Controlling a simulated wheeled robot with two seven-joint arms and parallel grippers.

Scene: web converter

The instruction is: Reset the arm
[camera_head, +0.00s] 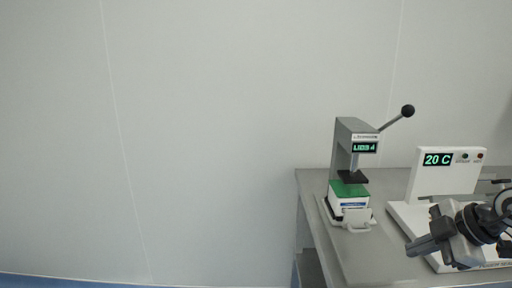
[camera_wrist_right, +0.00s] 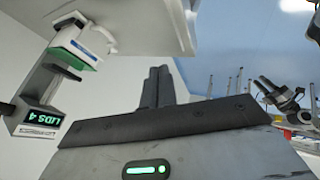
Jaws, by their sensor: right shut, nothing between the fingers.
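My right gripper (camera_head: 412,247) is at the lower right of the head view, pointing left, in front of the white device. Its two dark fingers lie together in the right wrist view (camera_wrist_right: 158,85), with nothing between them. A dark gripper-like part (camera_wrist_right: 268,85), which looks like my left gripper, shows small at the right of the right wrist view; its jaws are too small to read. My left gripper does not show in the head view.
A lid press (camera_head: 352,150) with a black-knobbed lever stands on the grey table (camera_head: 312,205); it also shows upside down in the right wrist view (camera_wrist_right: 40,100). A white device (camera_head: 445,178) reading "20 C" stands close behind my right arm. Left of the table is clear.

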